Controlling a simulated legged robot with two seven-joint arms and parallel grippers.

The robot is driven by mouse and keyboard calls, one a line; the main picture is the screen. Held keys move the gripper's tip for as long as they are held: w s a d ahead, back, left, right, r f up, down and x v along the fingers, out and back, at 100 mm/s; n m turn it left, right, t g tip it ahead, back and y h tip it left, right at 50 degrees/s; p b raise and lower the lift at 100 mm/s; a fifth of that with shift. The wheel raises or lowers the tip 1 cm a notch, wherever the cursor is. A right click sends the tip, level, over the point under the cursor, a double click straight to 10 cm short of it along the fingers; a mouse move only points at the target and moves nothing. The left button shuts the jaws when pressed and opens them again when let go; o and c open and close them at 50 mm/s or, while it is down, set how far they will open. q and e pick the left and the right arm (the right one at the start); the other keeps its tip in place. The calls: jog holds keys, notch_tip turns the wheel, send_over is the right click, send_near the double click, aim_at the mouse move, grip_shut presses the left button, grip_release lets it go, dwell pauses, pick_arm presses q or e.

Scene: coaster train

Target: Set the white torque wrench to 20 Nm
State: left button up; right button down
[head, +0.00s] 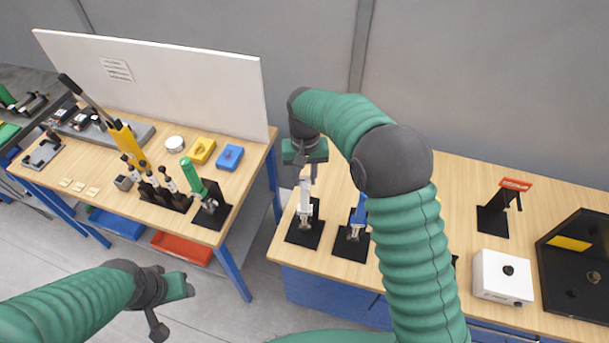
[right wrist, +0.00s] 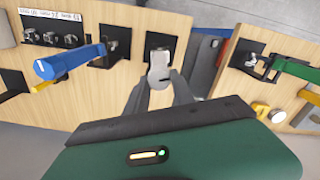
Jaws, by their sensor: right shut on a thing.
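The white torque wrench (head: 305,201) stands upright in a black holder (head: 305,233) at the left end of the right-hand table. My right gripper (head: 304,174) reaches down over it and is shut on its upper part. In the right wrist view the fingers close around the pale wrench (right wrist: 159,74). The scale and its setting are too small to read. My left gripper (head: 172,305) is over the floor gap at lower left, away from the tables, with its fingers apart and empty.
A blue wrench (head: 358,212) stands close to the right of the white one, partly behind my right arm. A white box (head: 502,277), a red-handled tool (head: 515,184) and a dark tray (head: 551,256) are further right. A green wrench (head: 192,176) stands on the left table.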

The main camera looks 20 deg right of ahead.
aim_at(304, 179)
jog(key=shift+a+r, duration=0.1)
jog(key=shift+a, duration=0.05)
jog(key=c, duration=1.3)
grip_release()
jog(key=shift+c, duration=0.2)
jog(key=shift+o, duration=1.3)
jog(key=shift+r+b, duration=0.3)
jog(key=shift+r, duration=0.15)
notch_tip(304, 179, up, 16)
jog(key=b, duration=0.2)
